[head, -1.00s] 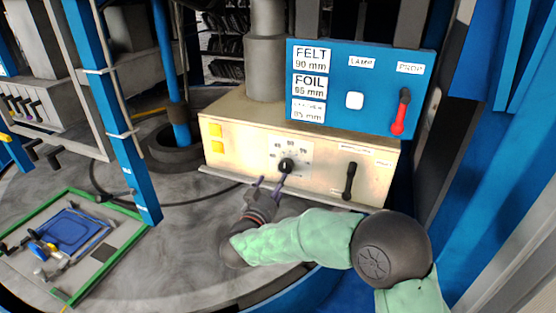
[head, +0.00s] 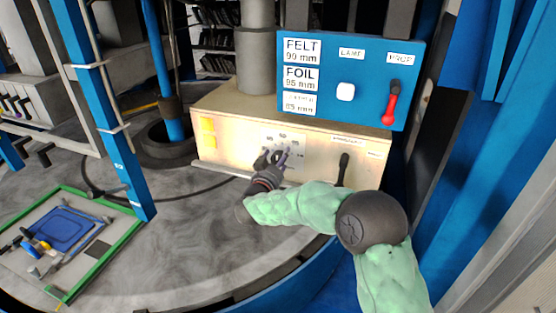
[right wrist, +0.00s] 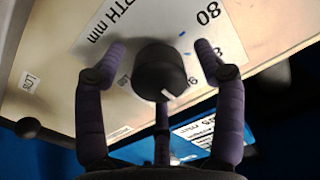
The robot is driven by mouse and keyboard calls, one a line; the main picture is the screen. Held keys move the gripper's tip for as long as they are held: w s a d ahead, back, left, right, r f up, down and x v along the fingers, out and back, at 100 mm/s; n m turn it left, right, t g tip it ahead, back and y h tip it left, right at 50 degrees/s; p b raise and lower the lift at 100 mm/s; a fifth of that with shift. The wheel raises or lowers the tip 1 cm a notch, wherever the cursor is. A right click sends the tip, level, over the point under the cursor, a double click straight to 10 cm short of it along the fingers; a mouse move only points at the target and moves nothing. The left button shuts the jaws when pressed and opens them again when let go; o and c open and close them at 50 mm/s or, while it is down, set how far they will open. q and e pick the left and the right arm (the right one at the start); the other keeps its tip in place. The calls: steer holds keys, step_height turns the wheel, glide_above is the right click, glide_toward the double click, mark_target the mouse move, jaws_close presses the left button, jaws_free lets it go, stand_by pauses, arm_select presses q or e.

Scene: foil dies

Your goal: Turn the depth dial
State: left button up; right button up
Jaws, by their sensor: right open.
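The depth dial is a round black knob with a white mark (right wrist: 160,72) on a white scale plate (right wrist: 150,22) lettered "PTH mm" and "80". In the head view the plate (head: 300,148) shows on the front of the cream box, and my gripper covers much of the dial. My right gripper (head: 274,163) is at the dial. In the right wrist view its purple fingers (right wrist: 160,50) are open, one on each side of the knob, with a visible gap to each side. My left gripper is not in view.
The cream box (head: 225,111) also carries a black lever (head: 343,168) to the right of the dial. Above it, a blue panel (head: 345,60) has a white button (head: 345,92) and a red-handled lever (head: 390,105). A green-edged tray (head: 112,254) with tools lies at left.

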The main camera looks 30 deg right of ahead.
steer(key=c, duration=1.2)
steer(key=shift+o, duration=0.2)
steer(key=m+b, duration=0.5)
steer(key=b, duration=0.1)
steer(key=shift+m, duration=0.3)
steer(key=m+b, duration=0.2)
steer(key=shift+m, duration=0.3)
steer(key=shift+d+r+m+b, duration=0.1)
steer(key=shift+r+m+b, duration=0.05)
steer(key=shift+m+b, duration=0.45)
